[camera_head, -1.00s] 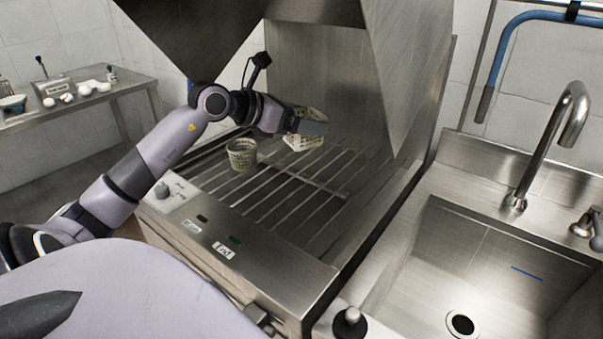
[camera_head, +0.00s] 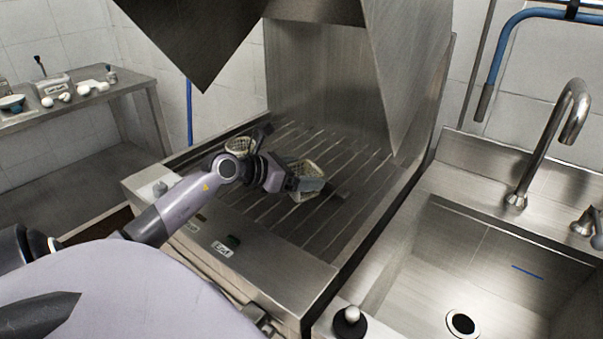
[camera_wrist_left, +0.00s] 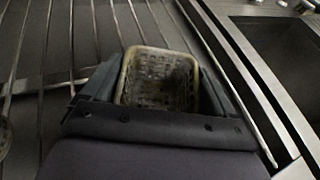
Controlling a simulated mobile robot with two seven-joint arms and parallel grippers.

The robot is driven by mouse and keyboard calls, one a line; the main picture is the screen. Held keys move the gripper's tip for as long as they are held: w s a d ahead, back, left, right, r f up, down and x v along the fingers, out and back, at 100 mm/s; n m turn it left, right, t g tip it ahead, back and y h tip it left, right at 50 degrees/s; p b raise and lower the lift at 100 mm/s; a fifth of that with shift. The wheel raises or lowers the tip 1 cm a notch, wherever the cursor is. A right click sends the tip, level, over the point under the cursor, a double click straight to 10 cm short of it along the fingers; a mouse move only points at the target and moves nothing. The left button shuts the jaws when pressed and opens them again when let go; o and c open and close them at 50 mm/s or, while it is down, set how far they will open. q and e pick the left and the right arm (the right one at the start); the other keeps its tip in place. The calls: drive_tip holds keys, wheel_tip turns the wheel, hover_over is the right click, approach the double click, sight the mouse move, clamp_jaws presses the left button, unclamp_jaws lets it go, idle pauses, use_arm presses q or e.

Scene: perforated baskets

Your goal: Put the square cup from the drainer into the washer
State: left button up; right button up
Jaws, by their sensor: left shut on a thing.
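The square cup (camera_head: 303,168) is a pale perforated basket with an open top. My left gripper (camera_head: 306,184) is shut on it, over the slatted rack of the open washer (camera_head: 345,223). In the left wrist view the cup (camera_wrist_left: 160,66) sits between the two dark fingers (camera_wrist_left: 158,90), its opening facing the camera. I cannot tell whether its base touches the slats. My left arm hides part of the rack. My right gripper is not in view.
A round perforated cup (camera_head: 239,146) stands on the rack behind my left wrist, partly hidden. The washer's raised metal hood (camera_head: 410,70) hangs above. A sink (camera_head: 470,260) with a faucet (camera_head: 549,150) is at right. A side table (camera_head: 110,92) with small items is at left.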

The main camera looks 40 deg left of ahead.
use_arm(q)
drive_tip(key=shift+f, duration=0.15)
drive_tip(key=o, duration=0.8)
drive_tip(key=shift+r, duration=0.25)
drive_tip(key=shift+s+a, duration=0.1)
drive_tip(key=shift+s, duration=0.2)
drive_tip(key=v, duration=1.1)
drive_tip(key=shift+s+r+b, duration=0.1)
drive_tip(key=shift+s+b, duration=0.05)
drive_tip(key=shift+b, duration=0.2)
